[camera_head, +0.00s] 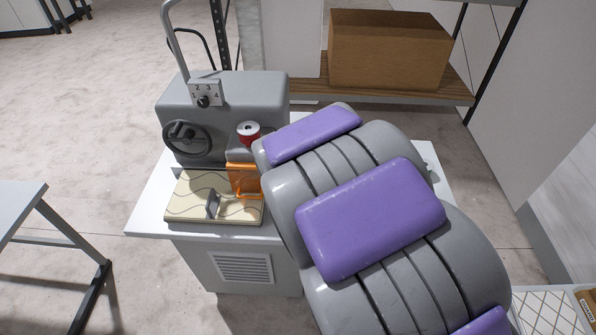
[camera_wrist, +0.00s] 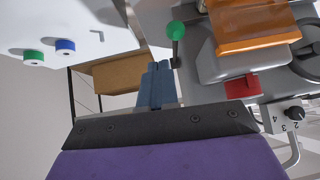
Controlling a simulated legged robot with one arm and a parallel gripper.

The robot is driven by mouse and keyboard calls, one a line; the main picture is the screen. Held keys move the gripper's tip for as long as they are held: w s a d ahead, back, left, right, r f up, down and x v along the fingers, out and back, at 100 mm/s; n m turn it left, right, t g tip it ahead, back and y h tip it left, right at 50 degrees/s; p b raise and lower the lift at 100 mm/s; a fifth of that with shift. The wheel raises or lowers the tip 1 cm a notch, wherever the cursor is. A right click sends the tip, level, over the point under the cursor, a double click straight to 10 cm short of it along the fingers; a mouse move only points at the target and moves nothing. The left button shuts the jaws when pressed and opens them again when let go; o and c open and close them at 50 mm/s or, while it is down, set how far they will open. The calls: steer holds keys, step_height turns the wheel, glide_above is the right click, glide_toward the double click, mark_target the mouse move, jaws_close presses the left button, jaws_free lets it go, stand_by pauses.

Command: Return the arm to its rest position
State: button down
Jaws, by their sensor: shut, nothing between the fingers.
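My arm (camera_head: 372,215), grey with purple pads, fills the middle and lower right of the head view and reaches over the white machine table. My gripper (camera_wrist: 156,68) shows in the wrist view as two blue fingers shut together with nothing between them. The arm hides it in the head view. In the wrist view, a green ball knob (camera_wrist: 175,30) on a lever appears just right of the fingertips. I cannot tell the exact gap. The grey quilting machine (camera_head: 235,105) stands left of my arm in the head view, with an orange part (camera_head: 243,180) at its front.
The machine carries a handwheel (camera_head: 187,138), a numbered dial (camera_head: 204,101) and a red spool (camera_head: 249,130). Patterned fabric (camera_head: 195,199) lies below. Green (camera_wrist: 33,57) and blue (camera_wrist: 65,47) spools show in the wrist view. A cardboard box (camera_head: 390,50) sits on a shelf behind.

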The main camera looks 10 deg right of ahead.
steer(key=s+r+n+g+y+b, duration=0.2)
steer(key=s+g, duration=0.8)
steer(key=s, duration=2.5)
steer(key=w+r+m+t+p, duration=0.15)
steer(key=w+p, duration=0.25)
steer(key=w, duration=1)
steer(key=w+r+t+p, duration=0.25)
steer(key=w+p, duration=0.25)
steer(key=w, duration=0.8)
steer(key=w+r+m+t+p, duration=0.15)
steer(key=w+p, duration=0.25)
steer(key=w, duration=1)
steer(key=shift+n+g+h, duration=0.25)
steer(key=shift+n+h, duration=0.15)
steer(key=shift+n, duration=0.1)
steer(key=shift+s+a+p+x, duration=0.1)
steer(key=shift+a+p+x, duration=0.05)
steer(key=shift+x, duration=2.05)
steer(key=shift+s+a+p+x, duration=0.15)
steer(key=shift+a+x, duration=0.05)
steer(key=shift+x, duration=2)
steer(key=shift+s+a+p+x, duration=0.1)
steer(key=shift+a+p+x, duration=0.05)
steer(key=shift+x, duration=2.05)
steer(key=shift+f, duration=0.1)
